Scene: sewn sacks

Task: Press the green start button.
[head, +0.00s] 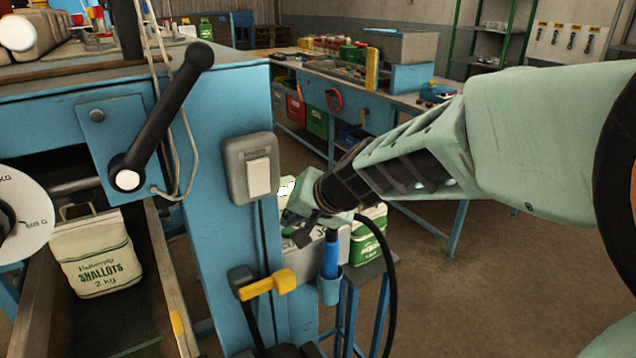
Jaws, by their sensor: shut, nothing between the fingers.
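My gripper (303,236) is at the middle of the view, in front of the right side of the blue machine post. Its fingers are shut and empty, with dark tips pointing down and left. No green start button shows clearly. A small bright green-and-white patch (287,187) shows just above my gripper, beside the post; I cannot tell if it is a button or part of a sack. A grey box with a white rocker (258,177) is on the post's front, left of my gripper. I cannot tell whether my gripper touches anything.
A black crank handle (165,115) juts out at the upper left. A yellow lever (267,284) and a blue-handled tool in a holder (330,258) are below my gripper, with a hanging black cable. A shallots sack (97,255) stands at the left. Open floor lies at the right.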

